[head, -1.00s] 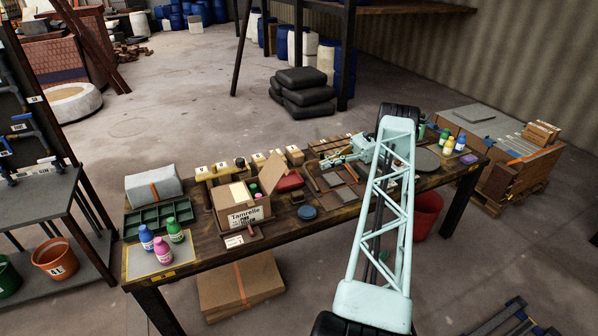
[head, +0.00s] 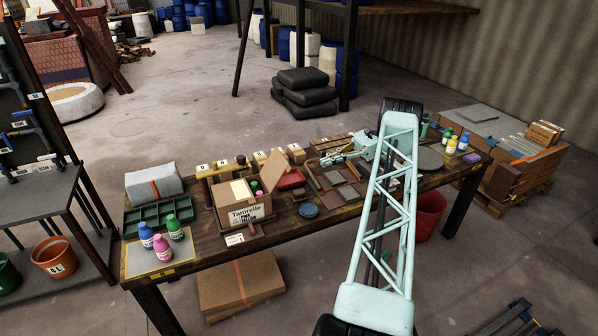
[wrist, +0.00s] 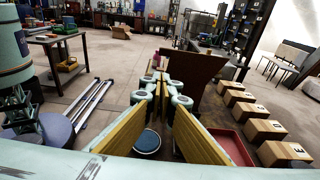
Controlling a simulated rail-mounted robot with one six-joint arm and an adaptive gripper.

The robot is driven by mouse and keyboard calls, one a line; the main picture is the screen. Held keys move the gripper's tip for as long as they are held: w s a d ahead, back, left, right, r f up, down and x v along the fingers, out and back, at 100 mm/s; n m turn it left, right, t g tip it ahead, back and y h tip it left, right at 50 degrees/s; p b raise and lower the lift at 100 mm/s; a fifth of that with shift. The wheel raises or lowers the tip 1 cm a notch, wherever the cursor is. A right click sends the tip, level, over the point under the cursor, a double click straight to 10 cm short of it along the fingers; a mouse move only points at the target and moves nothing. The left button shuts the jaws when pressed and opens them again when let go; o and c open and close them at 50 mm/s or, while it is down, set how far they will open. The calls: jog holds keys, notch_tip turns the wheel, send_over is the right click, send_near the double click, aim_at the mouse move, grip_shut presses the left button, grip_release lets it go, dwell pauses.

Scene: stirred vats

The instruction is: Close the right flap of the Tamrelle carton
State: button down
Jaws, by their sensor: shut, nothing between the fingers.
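The Tamrelle carton (head: 245,215) stands on the workbench left of centre in the head view, its printed label facing me. Its right flap (head: 272,170) stands up, tilted outward to the right. A pale lid part and small coloured items show in the opening. My gripper (head: 325,161) is to the right of the flap, above the bench, apart from it, pointing left. In the wrist view my gripper (wrist: 162,74) is shut with nothing between its fingers. A dark brown panel (wrist: 197,72), seemingly the raised flap, stands beyond the fingertips, slightly right.
A red tray (head: 290,178) lies between carton and gripper. A blue round dish (head: 309,211) is in front of it. Several labelled boxes (wrist: 257,130) line the bench's back edge. Bottles (head: 162,247) and a green divided tray (head: 158,217) are left of the carton.

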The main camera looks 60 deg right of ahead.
jog(key=shift+b+x, duration=1.1)
jog(key=shift+b, duration=3.85)
jog(key=b, duration=0.1)
send_near(289, 172)
notch_tip(289, 172, down, 3)
jog(key=w+a, duration=0.2)
jog(key=shift+w+a+r+b, duration=0.15)
jog(key=shift+w+a+r, duration=0.2)
jog(key=shift+a, duration=0.2)
jog(key=shift+w+a+r+b, duration=0.15)
jog(key=shift+w+a+r, duration=0.15)
jog(key=shift+a+r, duration=0.25)
jog(key=shift+w+a+r, duration=0.1)
